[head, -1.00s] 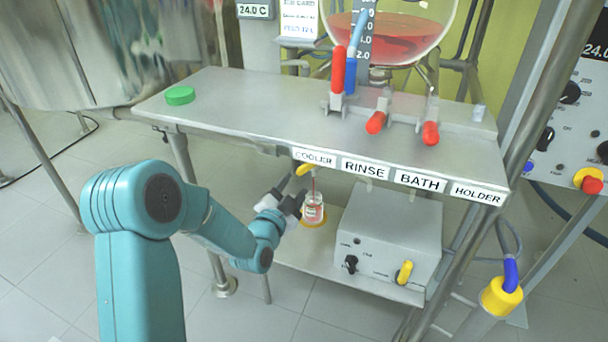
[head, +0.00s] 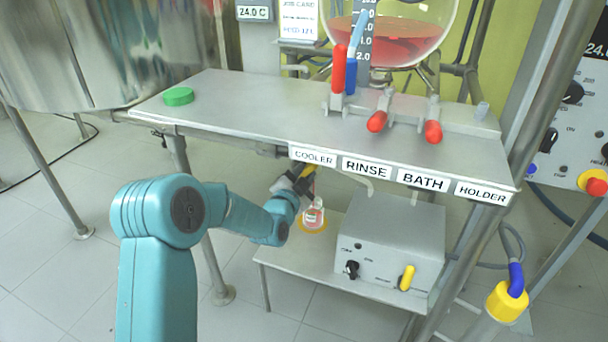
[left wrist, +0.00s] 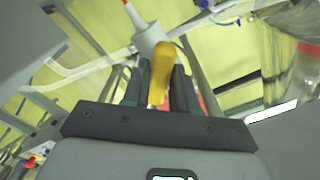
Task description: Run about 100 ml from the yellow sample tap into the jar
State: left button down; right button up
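The yellow sample tap (head: 309,170) hangs under the front edge of the bench, below the COOLER label. A thin red line shows between it and the jar. The small glass jar (head: 313,215) stands upright below on the lower shelf, with reddish liquid in it. My left gripper (head: 297,180) is at the tap. In the left wrist view the tap's yellow handle (left wrist: 161,72) lies between the two dark fingers (left wrist: 160,88), close to both; whether they press on it is unclear. The jar's liquid level is too small to read. My right gripper is not in view.
A grey box with knobs (head: 388,245) stands right of the jar on the lower shelf (head: 290,262). The bench (head: 250,105) above carries a green cap (head: 178,97) and red-handled valves (head: 377,121). A steel post runs down at the right.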

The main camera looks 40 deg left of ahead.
pick_arm(q)
jog(key=shift+m, duration=0.4)
jog(key=m, duration=0.4)
jog(key=shift+m, duration=2.4)
jog(key=c, duration=1)
grip_release()
jog(key=shift+o, duration=0.2)
jog(key=shift+s+r, duration=0.1)
jog(key=p+v, duration=0.3)
jog(key=v, duration=1.3)
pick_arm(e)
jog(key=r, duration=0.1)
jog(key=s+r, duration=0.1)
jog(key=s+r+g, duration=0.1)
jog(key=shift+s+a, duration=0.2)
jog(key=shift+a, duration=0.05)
pick_arm(q)
jog(key=shift+s+a, duration=0.1)
jog(key=shift+s, duration=0.05)
